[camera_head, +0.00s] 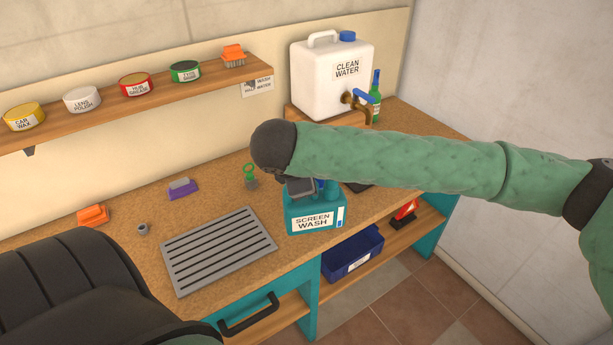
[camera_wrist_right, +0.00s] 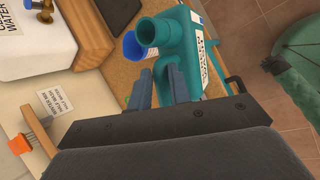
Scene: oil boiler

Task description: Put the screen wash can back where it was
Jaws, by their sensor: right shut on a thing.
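The teal screen wash can (camera_head: 316,222) is upright at the front edge of the bench (camera_head: 205,203), its label facing out. It also shows in the right wrist view (camera_wrist_right: 188,50), with its open spout and a blue cap (camera_wrist_right: 134,46) close by. My right gripper (camera_head: 301,187) is over the top of the can, and its fingers (camera_wrist_right: 161,78) are shut on the can's upper part. My right forearm hides part of the bench behind the can. I cannot tell whether the can's base touches the bench. My left gripper is not in view.
A slotted metal grate (camera_head: 219,250) lies left of the can. A white clean water tank (camera_head: 331,80) and a green bottle (camera_head: 376,98) stand at the back right. A blue bin (camera_head: 352,252) sits on the lower shelf. A purple brush (camera_head: 182,188) and orange brush (camera_head: 93,215) lie left.

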